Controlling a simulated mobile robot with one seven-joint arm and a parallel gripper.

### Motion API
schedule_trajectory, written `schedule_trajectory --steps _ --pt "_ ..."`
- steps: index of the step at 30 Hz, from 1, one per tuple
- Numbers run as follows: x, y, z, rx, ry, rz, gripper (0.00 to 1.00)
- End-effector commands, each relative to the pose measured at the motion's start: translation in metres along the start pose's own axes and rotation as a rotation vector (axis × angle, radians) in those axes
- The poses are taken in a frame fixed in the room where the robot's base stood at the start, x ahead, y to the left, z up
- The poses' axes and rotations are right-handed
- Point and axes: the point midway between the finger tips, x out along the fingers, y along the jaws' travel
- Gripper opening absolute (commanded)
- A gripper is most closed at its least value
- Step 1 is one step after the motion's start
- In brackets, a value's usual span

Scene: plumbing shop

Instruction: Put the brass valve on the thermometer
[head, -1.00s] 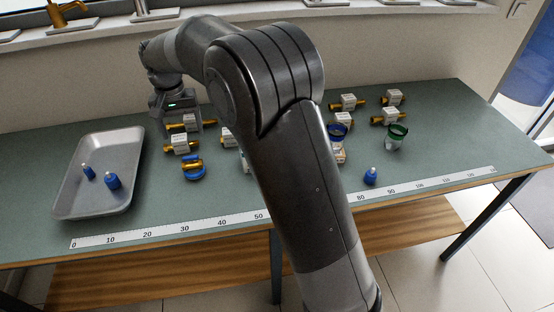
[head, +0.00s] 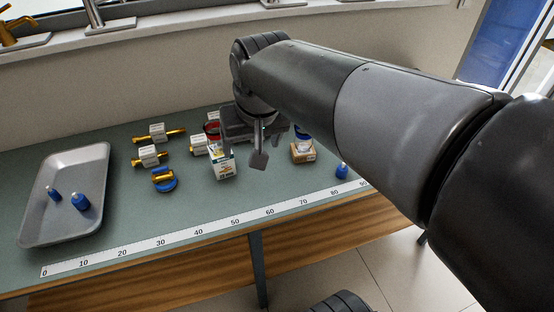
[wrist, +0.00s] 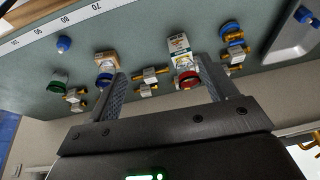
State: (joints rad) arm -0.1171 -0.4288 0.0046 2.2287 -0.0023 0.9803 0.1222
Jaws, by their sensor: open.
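Several brass valves or fittings with white tagged blocks lie on the green bench, such as one at the back (head: 160,134) and one in front of it (head: 149,156). Another brass piece (head: 163,174) rests on a blue ring (head: 165,186); both also show at upper right in the wrist view (wrist: 233,37). I cannot tell which item is the thermometer. My gripper (wrist: 160,68) is open and empty, pointing down over the bench's middle. In the wrist view, tagged brass fittings (wrist: 148,90) show between its fingers. In the head view my arm hides part of the back row.
A white box (head: 224,166) with a red ring (head: 212,131) stands beside my gripper. A cardboard box (head: 303,152) with a blue ring stands to its right. A grey tray (head: 98,160) with blue bottles is at left. A ruler strip (head: 140,246) runs along the front edge.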

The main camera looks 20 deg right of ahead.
Motion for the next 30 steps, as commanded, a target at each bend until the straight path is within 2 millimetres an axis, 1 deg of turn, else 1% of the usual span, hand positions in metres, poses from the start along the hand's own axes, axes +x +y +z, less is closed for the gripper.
schedule_trajectory --steps 1,3,6,9,12,16,30 --pt "-0.004 0.009 0.016 0.003 0.025 0.005 0.78" --pt "-0.006 0.018 0.036 0.001 0.052 0.012 0.78" --pt "-0.007 0.029 0.061 -0.002 0.087 0.022 0.78" --pt "-0.005 0.035 0.080 -0.005 0.111 0.030 0.78" --pt "-0.003 0.039 0.090 -0.007 0.126 0.036 0.78" --pt "-0.002 0.041 0.096 -0.009 0.133 0.039 0.78" --pt "-0.002 0.041 0.096 -0.009 0.132 0.039 0.78"
